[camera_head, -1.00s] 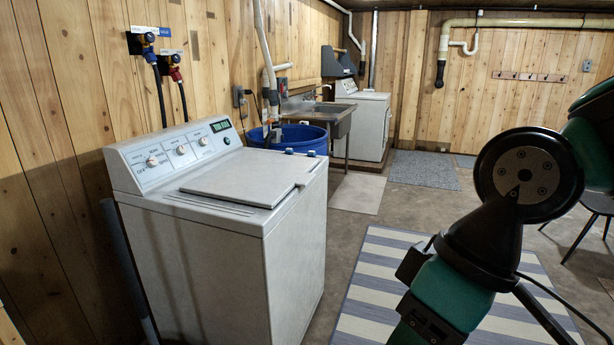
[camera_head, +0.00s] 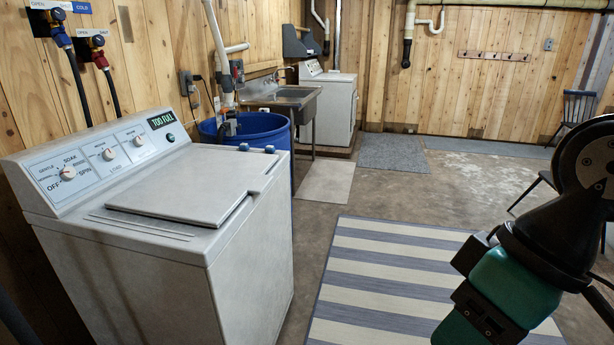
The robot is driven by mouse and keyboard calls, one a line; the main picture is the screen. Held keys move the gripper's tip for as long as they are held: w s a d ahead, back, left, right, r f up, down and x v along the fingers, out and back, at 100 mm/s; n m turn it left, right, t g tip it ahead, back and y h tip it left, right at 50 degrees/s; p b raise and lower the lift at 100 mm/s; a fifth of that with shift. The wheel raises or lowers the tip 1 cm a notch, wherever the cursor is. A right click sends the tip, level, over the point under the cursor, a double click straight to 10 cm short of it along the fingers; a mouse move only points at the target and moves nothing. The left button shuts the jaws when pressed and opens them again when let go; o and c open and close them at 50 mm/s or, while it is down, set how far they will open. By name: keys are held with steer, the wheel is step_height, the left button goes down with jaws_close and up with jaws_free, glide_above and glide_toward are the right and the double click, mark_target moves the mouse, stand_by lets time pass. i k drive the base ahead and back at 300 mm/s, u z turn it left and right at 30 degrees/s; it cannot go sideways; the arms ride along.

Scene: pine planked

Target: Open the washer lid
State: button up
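A white top-loading washer (camera_head: 235,256) stands at the left against the plank wall. Its lid (camera_head: 182,188) is a flat white panel on top and lies shut. The control panel (camera_head: 100,158) behind the lid has several knobs and a small display reading "TOO FULL". My arm shows at the right edge, apart from the washer, with the striped rug between them. My gripper is outside the view, so its state does not show.
A blue tub (camera_head: 262,127) stands just beyond the washer, with a sink (camera_head: 291,95) and a second white machine (camera_head: 341,106) farther back. A striped rug (camera_head: 390,280) lies on the floor right of the washer. Grey mats (camera_head: 393,152) lie behind. A blue chair (camera_head: 580,104) stands at the far right.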

mark_target(202, 187)
steer(key=u, duration=0.1)
steer(key=i, duration=1.1)
steer(key=u, duration=0.65)
